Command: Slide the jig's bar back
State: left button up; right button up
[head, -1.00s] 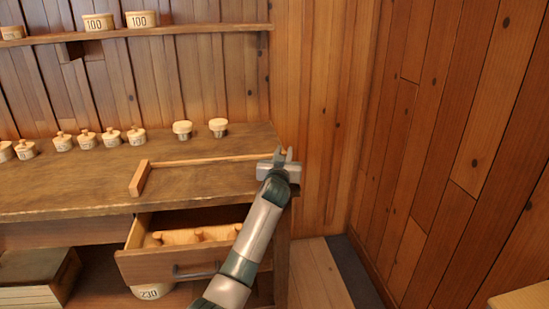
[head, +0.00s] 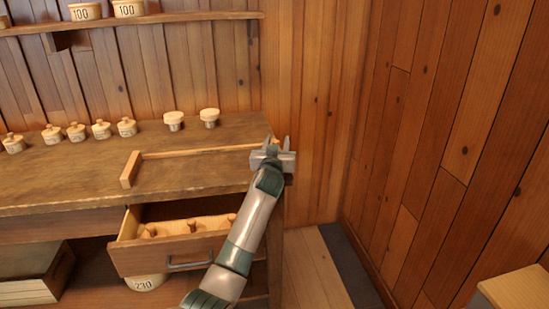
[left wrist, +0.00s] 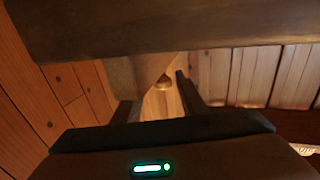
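The jig stands on the bench top (head: 75,182), with a wooden end block (head: 130,170) and a long thin bar (head: 200,152) running right from it toward the bench's right end. My left gripper (head: 277,143) is at the bar's right end, and hides that end in the head view. In the left wrist view its two fingers (left wrist: 158,100) stand apart. A small rounded wooden knob (left wrist: 163,83) shows in the gap beyond them; I cannot tell whether they touch it. My right gripper is in neither view.
Several small lidded pots (head: 77,132) and two pale-topped spools (head: 209,117) stand along the back of the bench. An open drawer (head: 165,258) with pegs sticks out below. A wooden wall (head: 440,140) closes the right side.

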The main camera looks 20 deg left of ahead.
pick_arm(q)
jog(key=v, duration=1.7)
jog(key=shift+s+f, duration=0.1)
